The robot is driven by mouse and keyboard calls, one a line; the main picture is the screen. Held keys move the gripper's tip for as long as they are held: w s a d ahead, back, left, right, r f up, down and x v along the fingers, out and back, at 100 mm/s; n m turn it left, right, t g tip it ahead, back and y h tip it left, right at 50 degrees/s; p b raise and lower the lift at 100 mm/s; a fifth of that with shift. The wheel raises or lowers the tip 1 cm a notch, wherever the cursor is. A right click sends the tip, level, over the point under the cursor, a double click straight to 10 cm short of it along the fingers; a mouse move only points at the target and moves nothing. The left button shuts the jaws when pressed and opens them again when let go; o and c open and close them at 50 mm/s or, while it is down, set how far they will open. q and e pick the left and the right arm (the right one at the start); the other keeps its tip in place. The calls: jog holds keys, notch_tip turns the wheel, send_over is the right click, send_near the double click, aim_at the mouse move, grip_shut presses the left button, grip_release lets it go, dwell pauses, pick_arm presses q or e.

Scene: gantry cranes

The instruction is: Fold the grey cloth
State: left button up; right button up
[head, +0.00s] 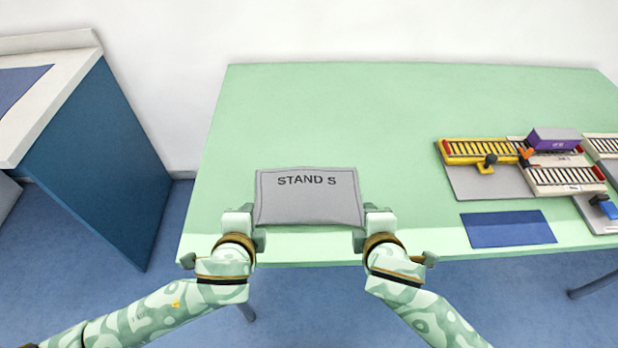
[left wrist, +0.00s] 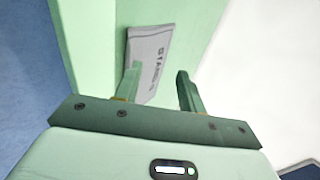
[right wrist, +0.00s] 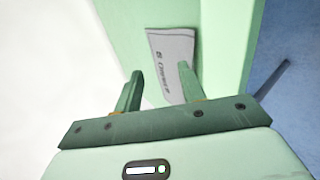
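The grey cloth (head: 308,205) lies near the front edge of the green table (head: 330,110), a rough rectangle with dark letters reading "STAND S" along its far side. My left gripper (head: 254,223) is at its near left corner and my right gripper (head: 365,221) at its near right corner. In the left wrist view the fingers (left wrist: 158,72) stand apart, with the cloth (left wrist: 152,50) beyond them. In the right wrist view the fingers (right wrist: 160,74) also stand apart, with the cloth (right wrist: 168,50) beyond. I cannot tell whether the fingers touch it.
To the right are a yellow roller rack (head: 478,148), a purple container (head: 554,139), a white roller rack (head: 566,180) and a flat blue mat (head: 508,229). A blue-sided bench (head: 100,160) stands apart at the left. The table behind the cloth is clear.

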pick_arm(q)
jog(key=shift+s+r, duration=0.35)
jog(key=shift+r, duration=0.05)
pick_arm(e)
jog(key=shift+s+r, duration=0.35)
jog(key=shift+r, duration=0.05)
